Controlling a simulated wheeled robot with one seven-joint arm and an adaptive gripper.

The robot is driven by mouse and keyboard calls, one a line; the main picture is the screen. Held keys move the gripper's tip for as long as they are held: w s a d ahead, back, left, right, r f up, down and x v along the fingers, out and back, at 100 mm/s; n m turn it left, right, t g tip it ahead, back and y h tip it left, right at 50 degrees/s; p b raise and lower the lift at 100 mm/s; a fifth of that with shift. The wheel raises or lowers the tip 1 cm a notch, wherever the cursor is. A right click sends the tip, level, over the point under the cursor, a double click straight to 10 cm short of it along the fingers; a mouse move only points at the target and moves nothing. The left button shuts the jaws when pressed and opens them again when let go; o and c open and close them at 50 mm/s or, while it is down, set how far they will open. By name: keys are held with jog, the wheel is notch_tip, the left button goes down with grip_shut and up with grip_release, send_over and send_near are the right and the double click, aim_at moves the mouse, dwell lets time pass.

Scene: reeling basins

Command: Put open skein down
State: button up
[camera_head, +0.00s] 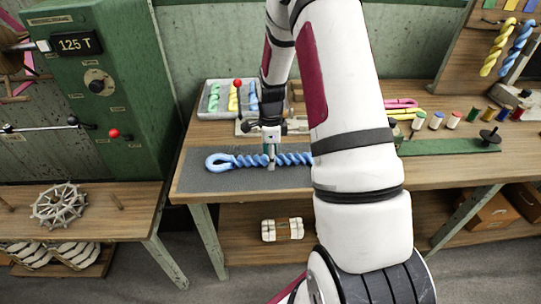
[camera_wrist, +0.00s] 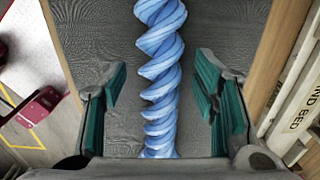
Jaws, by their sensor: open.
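The blue twisted skein (camera_head: 237,161) lies on the grey mat (camera_head: 205,180) on the workbench, with a loop at its left end; my arm hides its right end in the head view. My gripper (camera_head: 270,160) is over the skein, pointing down. In the wrist view the skein (camera_wrist: 161,85) runs between the two green-padded fingers of my gripper (camera_wrist: 160,100). The fingers are open, with a gap on each side of the skein.
A tray (camera_head: 205,115) with several small skeins stands behind the mat. Several thread spools (camera_head: 436,121) stand to the right. A green machine (camera_head: 125,95) with a red-knobbed lever is at the left. A wooden reel (camera_head: 60,205) sits on the left table.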

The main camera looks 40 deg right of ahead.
jog(key=s+a+r+n+t+b, duration=0.1)
jog(key=a+r+n, duration=0.2)
jog(key=r, duration=0.7)
jog(key=s+a+r+n, duration=0.2)
jog(key=a+r, duration=0.1)
jog(key=r, duration=0.7)
jog(key=s+a+r+n+t, duration=0.2)
jog(key=s+a+r+n, duration=0.3)
jog(key=s+n, duration=0.5)
jog(key=s+a+r+n+t, duration=0.1)
jog(key=s+a+r+n, duration=0.4)
jog(key=s+a+n, duration=0.4)
jog(key=shift+s+n+t, duration=0.4)
jog(key=shift+s, duration=0.05)
jog(key=shift+a, duration=0.1)
